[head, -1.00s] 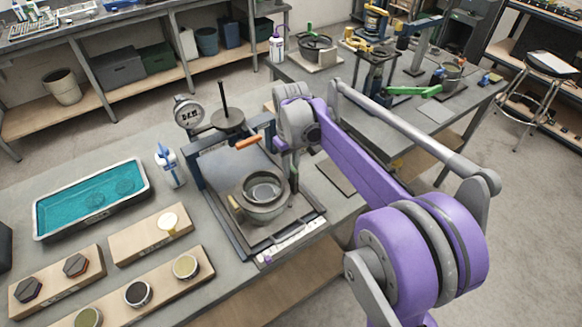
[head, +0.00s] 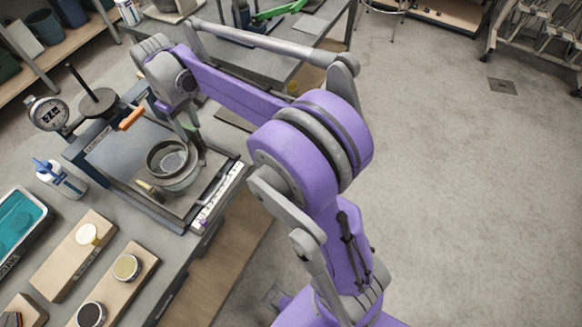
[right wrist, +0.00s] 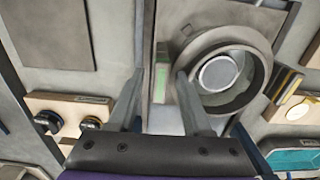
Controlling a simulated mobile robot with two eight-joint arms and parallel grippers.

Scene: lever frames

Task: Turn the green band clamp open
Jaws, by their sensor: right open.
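A round grey metal pot (head: 168,160) sits on a framed tray (head: 122,158) on the bench. My right gripper (head: 196,147) points down beside the pot's far right side. In the right wrist view the gripper (right wrist: 160,76) is open, with a narrow green strip (right wrist: 161,83) between its fingers, close to the pot's rim (right wrist: 253,95). This strip looks like the green clamp's handle, but the band itself cannot be made out. My left gripper is not in view.
A dial gauge (head: 48,114) and an orange-handled lever (head: 131,118) stand behind the pot. A yellow-tipped handle (head: 144,186) is at its near left. A bottle (head: 60,178) and wooden blocks (head: 72,252) are to the left. The floor on the right is clear.

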